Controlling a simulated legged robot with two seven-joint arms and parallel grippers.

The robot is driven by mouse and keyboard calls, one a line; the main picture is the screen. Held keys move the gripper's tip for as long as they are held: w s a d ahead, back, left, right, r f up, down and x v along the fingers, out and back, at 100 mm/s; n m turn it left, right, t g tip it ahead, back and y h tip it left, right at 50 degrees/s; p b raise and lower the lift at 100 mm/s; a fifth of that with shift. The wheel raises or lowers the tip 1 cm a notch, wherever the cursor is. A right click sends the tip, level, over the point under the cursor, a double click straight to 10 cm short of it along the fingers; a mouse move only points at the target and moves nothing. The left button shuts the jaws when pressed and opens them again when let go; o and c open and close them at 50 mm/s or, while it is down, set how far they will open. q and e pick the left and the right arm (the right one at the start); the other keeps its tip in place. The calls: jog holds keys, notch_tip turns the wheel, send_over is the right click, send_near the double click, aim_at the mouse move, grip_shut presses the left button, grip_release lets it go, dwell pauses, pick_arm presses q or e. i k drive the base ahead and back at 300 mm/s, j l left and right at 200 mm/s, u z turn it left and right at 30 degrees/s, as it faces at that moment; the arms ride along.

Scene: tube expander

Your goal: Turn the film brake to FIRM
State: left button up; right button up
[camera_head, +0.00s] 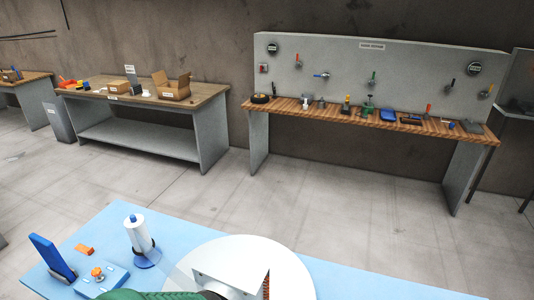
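A white film roll (138,234) stands upright on a dark and blue holder on the light blue table. A sheet of clear film stretches from it toward a white turntable (297,270). Left of the roll is a low blue box with an orange knob (97,272), perhaps the film brake; its markings are too small to read. A tall blue upright piece (52,256) leans beside the box. A small orange piece (84,249) lies behind it. Neither of my grippers can be seen.
A grey box-like piece (232,266) sits on the turntable. A green ribbed object (150,295) at the bottom edge hides part of the table front. The table's right side (380,280) is clear.

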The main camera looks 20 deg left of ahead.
aim_at(96, 273)
jog(key=u, duration=2.05)
